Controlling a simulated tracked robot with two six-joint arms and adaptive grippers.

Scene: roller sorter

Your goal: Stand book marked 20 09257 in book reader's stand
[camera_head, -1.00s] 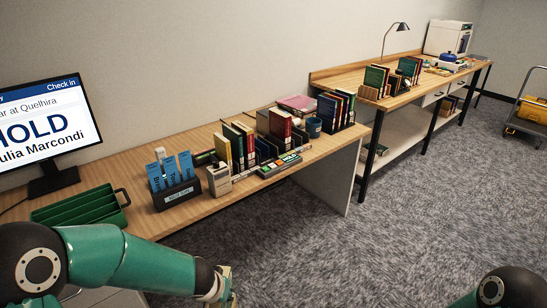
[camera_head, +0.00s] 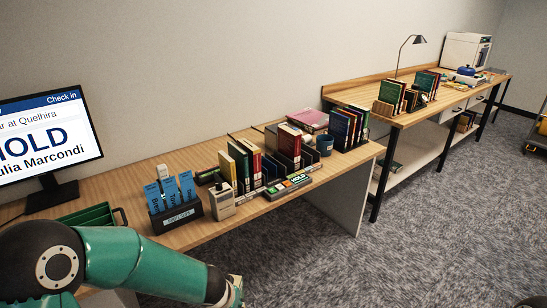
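Several upright books (camera_head: 240,165) stand between dark dividers on the near desk, with a small strip marked HOLD (camera_head: 299,178) in front of them. More books stand in a dark holder (camera_head: 349,127) at the desk's right end and in stands on the far bench (camera_head: 394,95). The number 20 09257 is too small to read on any spine, and I cannot tell which stand is the reader's. My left gripper (camera_head: 233,292) is low at the bottom edge, in front of the desk and apart from the books; its fingers are not clear. My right gripper is out of view.
A monitor (camera_head: 45,140) reads HOLD, Julia Marcondi. Carpet (camera_head: 330,265) is clear in front.

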